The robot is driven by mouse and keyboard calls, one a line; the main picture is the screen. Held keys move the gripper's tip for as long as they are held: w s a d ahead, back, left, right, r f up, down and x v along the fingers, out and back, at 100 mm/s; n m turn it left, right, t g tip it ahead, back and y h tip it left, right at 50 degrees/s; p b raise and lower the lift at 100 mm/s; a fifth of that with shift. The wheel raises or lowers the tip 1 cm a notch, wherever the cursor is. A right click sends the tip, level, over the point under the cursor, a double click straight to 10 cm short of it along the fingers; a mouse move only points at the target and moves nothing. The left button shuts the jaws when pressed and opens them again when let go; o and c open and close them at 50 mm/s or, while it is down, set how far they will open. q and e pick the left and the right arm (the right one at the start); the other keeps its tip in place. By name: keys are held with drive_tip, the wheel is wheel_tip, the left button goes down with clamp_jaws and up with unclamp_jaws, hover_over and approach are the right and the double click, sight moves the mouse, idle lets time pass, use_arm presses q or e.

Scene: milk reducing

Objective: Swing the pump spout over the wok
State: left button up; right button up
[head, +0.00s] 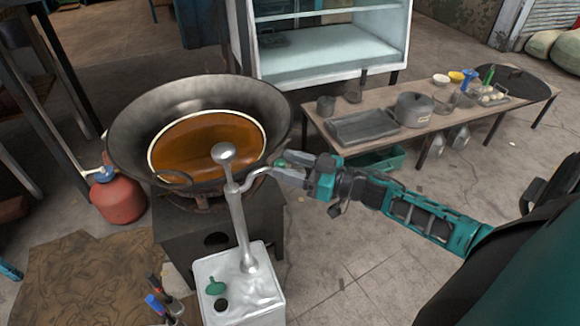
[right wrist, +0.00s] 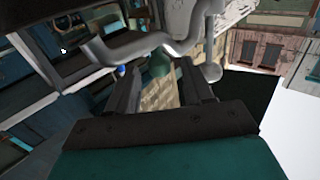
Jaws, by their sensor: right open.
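The wok (head: 125,125) holds orange-brown liquid and sits on a dark stove. The pump (head: 240,225) is a silver upright tube with a round knob, standing on a white metal can (head: 265,292) in front of the wok. Its bent silver spout (head: 254,179) points right, toward my right gripper (head: 281,171). The gripper is open, with its fingers by the outer part of the spout. In the right wrist view, the spout (right wrist: 130,47) crosses just beyond or between the open fingertips; exact contact is unclear. My left gripper is not in view.
A red gas bottle (head: 118,200) stands left of the stove. A low wooden table (head: 385,148) with trays, a pot and bowls is at the right, and a glass-shelved cabinet (head: 325,55) behind. Tools with coloured handles (head: 160,300) are left of the can.

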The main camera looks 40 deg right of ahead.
drive_tip(key=shift+w+a, duration=0.1)
drive_tip(key=shift+c, duration=0.3)
clamp_jaws()
idle(0.4)
